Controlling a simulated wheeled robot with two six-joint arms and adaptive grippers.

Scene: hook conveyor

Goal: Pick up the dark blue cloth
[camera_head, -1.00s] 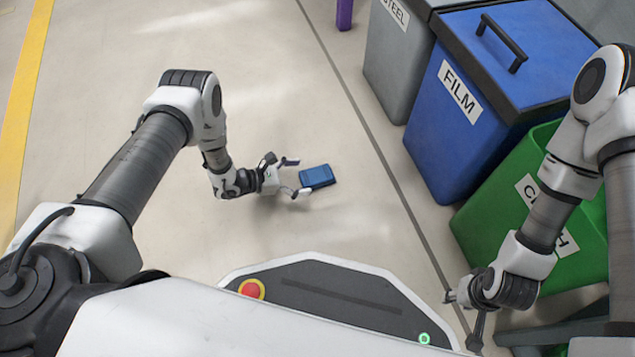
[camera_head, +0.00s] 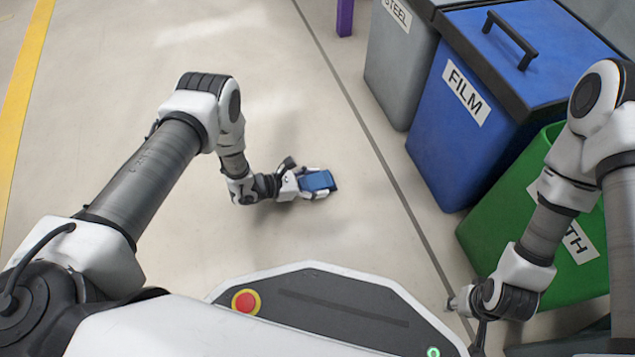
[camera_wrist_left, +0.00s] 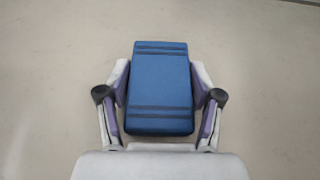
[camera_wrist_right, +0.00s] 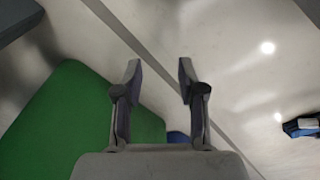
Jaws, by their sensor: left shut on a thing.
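The dark blue cloth (camera_head: 318,181) is a folded, flat rectangular block with darker stripes across both ends. It is at floor level in the middle of the head view. My left gripper (camera_head: 312,184) is shut on it, with one finger along each long side. In the left wrist view the cloth (camera_wrist_left: 160,88) sits between the two fingers (camera_wrist_left: 160,100). I cannot tell whether the cloth touches the floor. My right gripper (camera_head: 465,310) is beside the green bin. In the right wrist view its fingers (camera_wrist_right: 158,75) are apart with nothing between them.
A green bin (camera_head: 500,215) labelled as cloth, a blue FILM bin (camera_head: 455,155) and a grey STEEL bin (camera_head: 392,70) stand in a row at the right. A purple post (camera_head: 345,17) is at the top. The floor around the cloth is clear.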

